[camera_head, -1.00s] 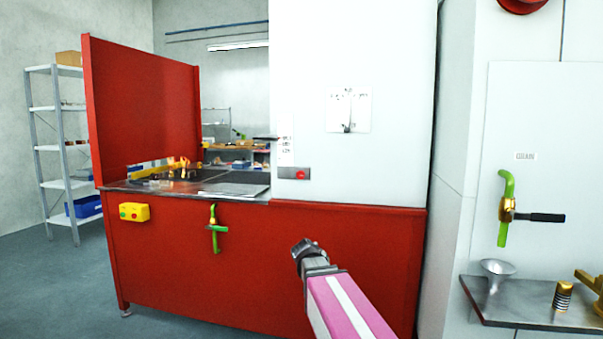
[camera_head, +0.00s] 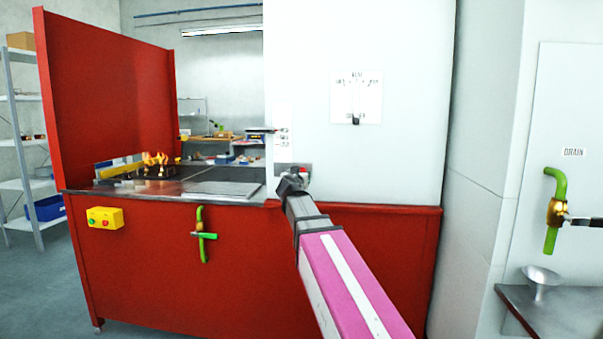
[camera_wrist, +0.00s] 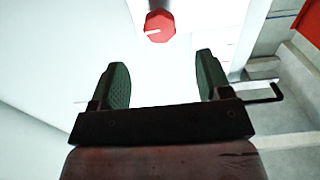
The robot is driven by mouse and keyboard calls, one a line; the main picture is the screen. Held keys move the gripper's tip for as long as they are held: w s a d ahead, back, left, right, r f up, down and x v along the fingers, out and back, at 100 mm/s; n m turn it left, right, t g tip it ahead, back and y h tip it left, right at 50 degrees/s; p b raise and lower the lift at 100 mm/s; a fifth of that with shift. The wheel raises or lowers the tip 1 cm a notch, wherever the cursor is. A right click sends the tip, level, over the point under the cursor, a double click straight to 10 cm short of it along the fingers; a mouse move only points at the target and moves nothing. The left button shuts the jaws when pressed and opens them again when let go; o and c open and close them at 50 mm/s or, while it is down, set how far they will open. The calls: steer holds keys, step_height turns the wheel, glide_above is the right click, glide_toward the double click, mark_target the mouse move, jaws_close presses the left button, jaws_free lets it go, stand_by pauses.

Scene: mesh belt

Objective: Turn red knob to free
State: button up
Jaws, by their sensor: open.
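The red knob (camera_wrist: 160,27) is faceted, with a white line across its face, at the top middle of the wrist view. In the head view only a little red of the knob (camera_head: 298,171) shows on its grey plate at the white panel's lower left corner; my gripper hides most of it. My gripper (camera_head: 290,183) is in front of it. In the wrist view the two dark green fingers of my gripper (camera_wrist: 163,78) are apart with nothing between them. The knob lies beyond the fingertips, roughly centred between them, not touching.
A dial plate (camera_head: 356,97) is above right. A drain valve (camera_head: 556,208) and small shelf stand at right.

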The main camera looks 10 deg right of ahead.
steer(key=x, duration=0.8)
steer(key=shift+w+f, duration=0.1)
steer(key=shift+w, duration=0.25)
steer(key=c, duration=0.9)
